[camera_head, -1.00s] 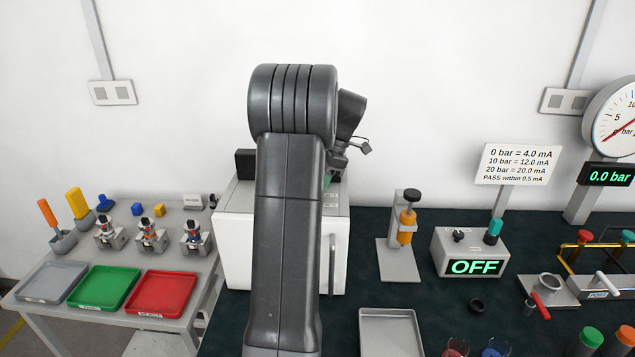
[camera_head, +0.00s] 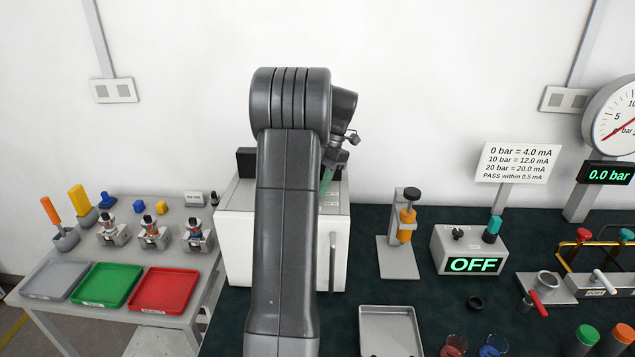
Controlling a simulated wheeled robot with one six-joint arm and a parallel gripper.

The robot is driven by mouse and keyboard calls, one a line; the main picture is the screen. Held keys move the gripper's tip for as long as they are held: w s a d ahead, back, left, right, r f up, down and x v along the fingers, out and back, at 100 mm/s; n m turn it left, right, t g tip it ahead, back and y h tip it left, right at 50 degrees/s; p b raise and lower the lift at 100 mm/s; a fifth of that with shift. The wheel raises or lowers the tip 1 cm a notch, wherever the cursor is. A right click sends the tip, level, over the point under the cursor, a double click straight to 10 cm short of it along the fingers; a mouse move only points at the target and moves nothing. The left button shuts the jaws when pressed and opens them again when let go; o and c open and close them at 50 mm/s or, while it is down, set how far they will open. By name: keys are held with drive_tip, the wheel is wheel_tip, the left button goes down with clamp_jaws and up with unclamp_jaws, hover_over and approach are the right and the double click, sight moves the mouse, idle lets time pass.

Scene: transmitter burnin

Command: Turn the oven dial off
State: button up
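The oven is a white box (camera_head: 234,245) with a vertical handle (camera_head: 332,262) on the right of its front. My own arm stands in front of it and covers its middle. The oven dial cannot be made out; it may be hidden behind my arm. My gripper (camera_head: 332,170) is partly visible above the right part of the oven top, mostly behind the arm. Its fingers are too hidden to tell whether they are open or shut. A green strip (camera_head: 326,181) shows just below it, at the oven top.
On the left table are grey (camera_head: 57,279), green (camera_head: 105,285) and red (camera_head: 163,290) trays and several small devices. Right of the oven stand an orange pump (camera_head: 405,228), a box reading OFF (camera_head: 473,265) and an empty grey tray (camera_head: 390,335). A dark block (camera_head: 246,162) is at the oven's back left.

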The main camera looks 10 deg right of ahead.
drive_tip(key=o, duration=1)
drive_tip(key=shift+p+v, duration=2.5)
drive_tip(key=shift+v, duration=4.45)
drive_tip(key=shift+f, duration=0.1)
drive_tip(key=b+x, duration=0.5)
drive_tip(key=x, duration=0.8)
drive_tip(key=shift+s+a+f, duration=0.1)
drive_tip(key=shift+a+f, duration=0.05)
drive_tip(key=shift+f, duration=0.15)
drive_tip(key=shift+r, duration=0.15)
